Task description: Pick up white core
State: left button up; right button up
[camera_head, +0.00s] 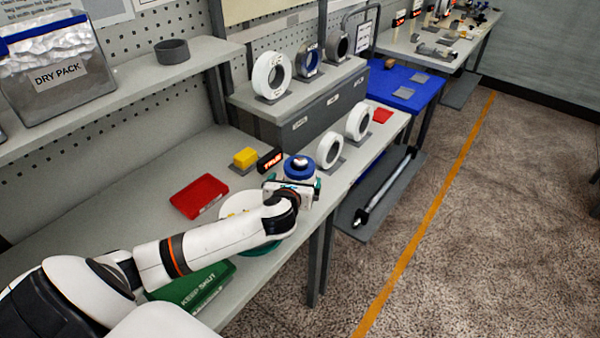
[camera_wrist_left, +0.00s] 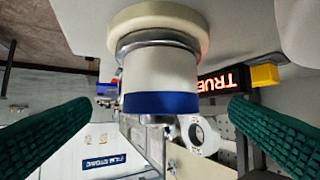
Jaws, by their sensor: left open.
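A white cylinder with a blue end (camera_head: 300,168) stands on the bench beside my left gripper (camera_head: 294,192). In the left wrist view the white cylinder (camera_wrist_left: 160,77) appears upside down, with a blue band and a cream flange, between my two green fingers. The fingers are open, with a gap on each side. White rings stand upright on the bench (camera_head: 328,150), (camera_head: 358,122) and on the grey cabinet (camera_head: 271,75). I cannot tell which white piece is the core. My right gripper is not in view.
A lit TRUE sign (camera_head: 269,161) and a yellow block (camera_head: 245,157) stand just behind the cylinder. The bench's front edge is close to my gripper.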

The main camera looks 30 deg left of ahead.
aim_at(300, 172)
pick_arm(q)
jog(key=shift+x, duration=1.1)
jog(key=x, duration=0.5)
jog(key=shift+s+f+p, duration=0.1)
jog(key=shift+p, duration=0.25)
jog(key=shift+w+a+f, duration=0.1)
jog(key=shift+w+f, duration=0.15)
jog(key=shift+w, duration=0.15)
jog(key=shift+s, duration=0.1)
jog(key=c, duration=1)
jog(key=shift+r, duration=0.1)
jog(key=shift+c, duration=0.2)
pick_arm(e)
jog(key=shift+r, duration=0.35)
